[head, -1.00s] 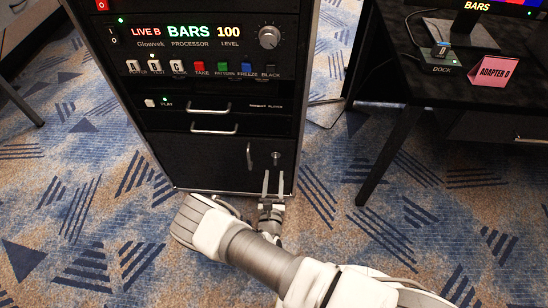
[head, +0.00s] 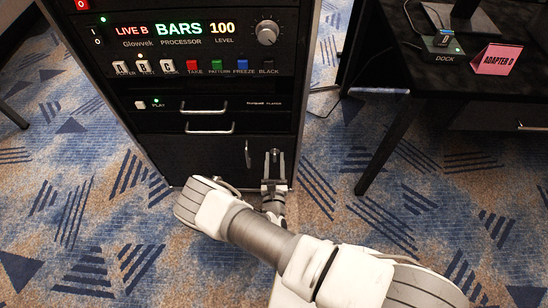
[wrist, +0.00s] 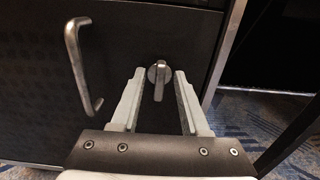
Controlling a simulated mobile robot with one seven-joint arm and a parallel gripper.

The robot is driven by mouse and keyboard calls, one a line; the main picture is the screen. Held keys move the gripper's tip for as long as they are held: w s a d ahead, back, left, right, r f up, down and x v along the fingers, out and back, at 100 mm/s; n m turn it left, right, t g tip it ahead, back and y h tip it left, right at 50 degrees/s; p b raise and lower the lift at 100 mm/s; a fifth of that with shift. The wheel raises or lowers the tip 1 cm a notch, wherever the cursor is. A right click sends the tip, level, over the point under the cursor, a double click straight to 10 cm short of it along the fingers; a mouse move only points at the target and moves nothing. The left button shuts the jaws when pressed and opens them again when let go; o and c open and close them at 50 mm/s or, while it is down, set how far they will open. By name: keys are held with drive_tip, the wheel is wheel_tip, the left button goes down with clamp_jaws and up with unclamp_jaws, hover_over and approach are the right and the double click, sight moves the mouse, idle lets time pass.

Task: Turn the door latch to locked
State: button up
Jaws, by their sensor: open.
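The door latch (wrist: 159,76) is a small metal turn-knob with a lever on the dark lower door (wrist: 125,45) of the rack. In the wrist view its lever points down, near vertical. My gripper (wrist: 158,74) is open, with one pale finger on each side of the latch lever. I cannot tell whether either finger touches it. In the head view my gripper (head: 274,153) is up at the door and hides most of the latch.
A vertical metal handle (wrist: 82,65) is left of the latch; it also shows in the head view (head: 247,154). Drawer handles (head: 209,128) are above. A black table (head: 400,100) with a dock (head: 444,48) and pink card (head: 497,59) stands right. Patterned carpet is open around.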

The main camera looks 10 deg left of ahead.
clamp_jaws()
drive_tip(key=shift+n, duration=0.3)
idle(0.3)
drive_tip(key=n, duration=0.4)
drive_tip(key=shift+s+a+n, duration=0.1)
drive_tip(key=shift+n, duration=0.2)
drive_tip(key=n, duration=0.4)
drive_tip(key=shift+f+b, duration=0.1)
drive_tip(key=shift+b, duration=0.25)
drive_tip(key=shift+a+f+n+b, duration=0.1)
drive_tip(key=shift+n+b, duration=0.2)
drive_tip(key=shift+n, duration=1.9)
drive_tip(key=shift+f+n+b, duration=0.1)
drive_tip(key=shift+n+b, duration=0.15)
drive_tip(key=shift+n, duration=1.95)
